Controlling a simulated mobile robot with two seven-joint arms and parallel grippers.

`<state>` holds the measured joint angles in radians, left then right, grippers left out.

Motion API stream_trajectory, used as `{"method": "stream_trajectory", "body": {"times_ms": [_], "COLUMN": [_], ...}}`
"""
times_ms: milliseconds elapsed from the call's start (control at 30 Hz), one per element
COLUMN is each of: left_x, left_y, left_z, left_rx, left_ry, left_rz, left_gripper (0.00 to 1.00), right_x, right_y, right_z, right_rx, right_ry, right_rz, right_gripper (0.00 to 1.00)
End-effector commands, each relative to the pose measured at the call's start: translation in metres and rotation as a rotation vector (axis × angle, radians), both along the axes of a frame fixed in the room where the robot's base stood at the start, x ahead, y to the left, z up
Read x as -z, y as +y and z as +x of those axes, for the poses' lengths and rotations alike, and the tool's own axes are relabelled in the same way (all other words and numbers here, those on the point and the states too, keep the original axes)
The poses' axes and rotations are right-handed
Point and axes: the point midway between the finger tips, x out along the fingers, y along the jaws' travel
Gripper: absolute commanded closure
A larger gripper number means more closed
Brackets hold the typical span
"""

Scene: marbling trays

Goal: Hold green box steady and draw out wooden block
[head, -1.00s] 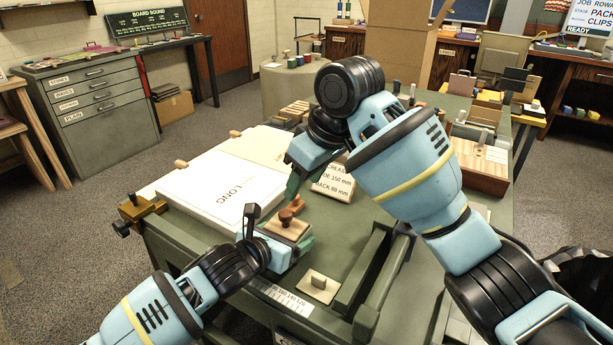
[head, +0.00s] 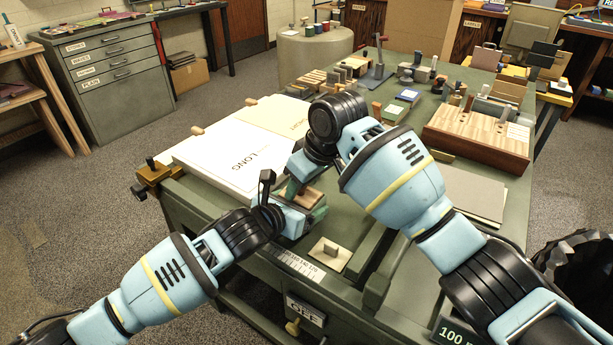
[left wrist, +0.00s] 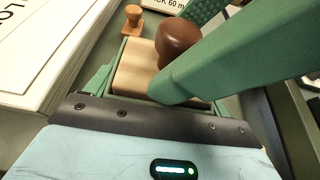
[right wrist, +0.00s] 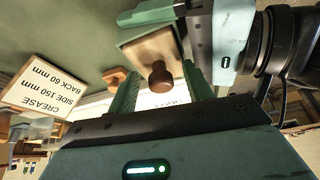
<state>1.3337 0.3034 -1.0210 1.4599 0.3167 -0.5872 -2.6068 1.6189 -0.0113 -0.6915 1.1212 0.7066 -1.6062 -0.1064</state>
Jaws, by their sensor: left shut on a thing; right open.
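The wooden block (left wrist: 137,70) with its round brown knob (left wrist: 178,42) sits inside the green box (right wrist: 130,34). My left gripper (head: 298,208) is shut on the green box, on the table by the white stack. My right gripper (right wrist: 160,90) is open, its green fingers on either side of the brown knob, which also shows in the right wrist view (right wrist: 160,77). I cannot tell whether they touch it. In the head view my right arm hides the knob, and the block (head: 311,194) shows only in part.
A small orange-brown knobbed piece (left wrist: 133,20) stands just beyond the box. A white stack marked LONG (head: 235,155) lies to the left. A crease sign (right wrist: 42,95) stands close by. A beige plate with a tab (head: 330,253) lies in front, beside green rails.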

Motion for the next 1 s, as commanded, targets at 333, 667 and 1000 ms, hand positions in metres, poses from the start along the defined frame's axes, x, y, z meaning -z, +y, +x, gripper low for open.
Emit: {"method": "stream_trajectory", "body": {"times_ms": [333,667,1000], "left_x": [0.0006,0.0006,0.0006], "left_y": [0.0002,0.0002,0.0002], "left_z": [-0.0001,-0.0001,-0.0001], "left_rx": [0.000,0.000,0.000], "left_ry": [0.001,0.001,0.001], "left_rz": [0.001,0.001,0.001], "left_gripper": [0.46,0.46,0.46], "right_x": [0.0003,0.0001,-0.0001], "right_y": [0.0000,-0.0002,-0.0002], "right_z": [0.0000,0.0001,0.0002], "right_rx": [0.000,0.000,0.000], "right_ry": [0.000,0.000,0.000], "right_rz": [0.000,0.000,0.000], "right_gripper": [0.65,0.79,1.00]}}
